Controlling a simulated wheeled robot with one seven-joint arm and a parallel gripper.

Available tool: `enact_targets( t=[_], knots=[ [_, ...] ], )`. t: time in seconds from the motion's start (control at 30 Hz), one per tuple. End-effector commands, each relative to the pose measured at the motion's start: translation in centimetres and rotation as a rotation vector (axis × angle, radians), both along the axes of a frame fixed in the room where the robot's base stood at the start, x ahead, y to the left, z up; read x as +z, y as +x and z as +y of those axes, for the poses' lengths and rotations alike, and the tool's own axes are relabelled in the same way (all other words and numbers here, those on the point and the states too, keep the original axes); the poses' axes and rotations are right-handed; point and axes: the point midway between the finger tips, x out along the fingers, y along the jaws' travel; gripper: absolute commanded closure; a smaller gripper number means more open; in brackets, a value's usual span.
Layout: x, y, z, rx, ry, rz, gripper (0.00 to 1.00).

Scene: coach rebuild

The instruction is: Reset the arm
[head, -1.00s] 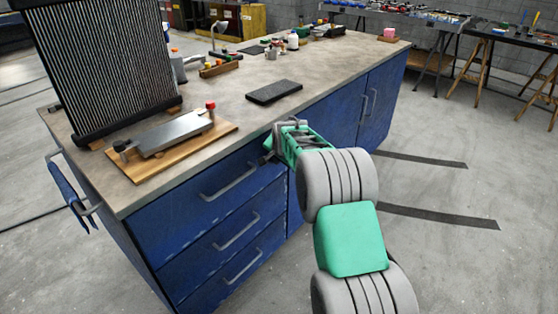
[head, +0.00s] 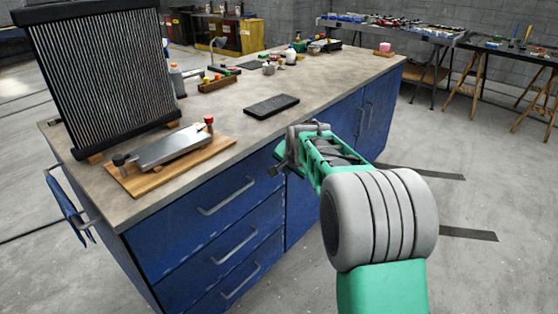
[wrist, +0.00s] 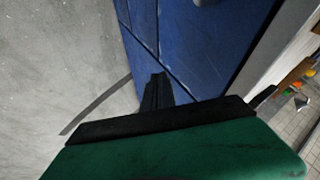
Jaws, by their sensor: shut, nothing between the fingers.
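My arm is green and grey and reaches up from the lower right of the head view. My gripper (head: 277,162) is at its far end, beside the front edge of the blue workbench (head: 205,240), near the top drawer. In the wrist view the dark fingers (wrist: 156,92) are together, with nothing between them. The bench's blue front and the grey floor lie beyond them.
On the bench top stand a finned radiator (head: 100,85), a wooden board (head: 170,165) with a metal plate, and a black pad (head: 271,105). Bottles and small parts are farther back. Drawer handles (head: 226,197) stick out. Open floor (head: 470,200) lies to the right.

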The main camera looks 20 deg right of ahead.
Motion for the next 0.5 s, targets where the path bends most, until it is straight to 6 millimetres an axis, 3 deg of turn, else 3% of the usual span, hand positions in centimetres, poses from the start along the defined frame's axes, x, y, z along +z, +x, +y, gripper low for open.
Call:
enact_targets(
  t=[0.13, 0.23, 0.37, 0.4, 0.5],
  knots=[
    [1.6, -1.1, 0.7, 0.026, -0.014, 0.012, 1.0],
    [5.5, -4.6, 2.9, 0.123, -0.064, 0.057, 1.0],
    [11.2, -13.4, 7.1, 0.349, -0.165, 0.162, 1.0],
    [12.4, -16.5, 8.2, 0.428, -0.198, 0.197, 1.0],
    [14.3, -23.7, 10.3, 0.612, -0.266, 0.275, 1.0]
  ],
)
